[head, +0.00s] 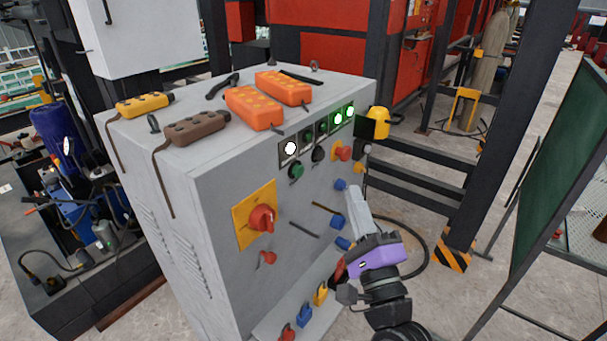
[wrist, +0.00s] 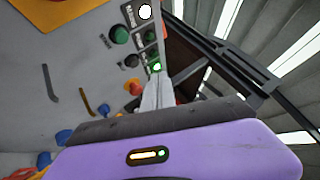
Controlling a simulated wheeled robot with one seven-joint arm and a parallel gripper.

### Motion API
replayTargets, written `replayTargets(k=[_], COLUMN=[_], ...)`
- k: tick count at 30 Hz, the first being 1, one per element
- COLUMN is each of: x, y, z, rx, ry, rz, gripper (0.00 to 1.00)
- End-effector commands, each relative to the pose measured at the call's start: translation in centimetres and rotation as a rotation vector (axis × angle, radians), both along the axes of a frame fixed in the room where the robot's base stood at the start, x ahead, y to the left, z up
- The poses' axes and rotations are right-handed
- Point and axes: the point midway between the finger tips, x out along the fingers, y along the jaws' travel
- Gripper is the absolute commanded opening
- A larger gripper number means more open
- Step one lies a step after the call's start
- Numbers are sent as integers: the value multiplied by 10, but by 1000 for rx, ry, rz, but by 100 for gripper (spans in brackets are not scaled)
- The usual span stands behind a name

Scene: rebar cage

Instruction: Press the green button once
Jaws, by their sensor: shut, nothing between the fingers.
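The green button (head: 296,171) is a round knob on the front of the grey control cabinet (head: 215,190), just below the row of lamps. In the wrist view, the green button (wrist: 119,35) is at the upper left, under the white lamp. My gripper (head: 354,190) is in front of the cabinet's right part, lower and to the right of the button. Its pale fingers are together and empty, and apart from the button. In the wrist view, my gripper (wrist: 157,90) points up toward the lamp row, with the button off to its left.
A black knob (head: 318,154) and a red mushroom button (head: 342,153) sit right of the green button. A red rotary switch (head: 262,218) on a yellow plate is lower left. Orange pendants (head: 254,108) lie on top. Blue knobs (head: 337,221) are near my gripper.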

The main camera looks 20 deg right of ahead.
Motion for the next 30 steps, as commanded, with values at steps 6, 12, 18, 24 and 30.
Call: replayTargets(k=[6,12,18,24,30], x=[0,0,2,17,39], y=[1,0,2,14,29], z=[0,0,1,4,5], rx=[76,77,76,76,76], ry=[-4,-4,-4,-3,-4], rz=[37,37,38,39,39], gripper=[0,0,0,0,0])
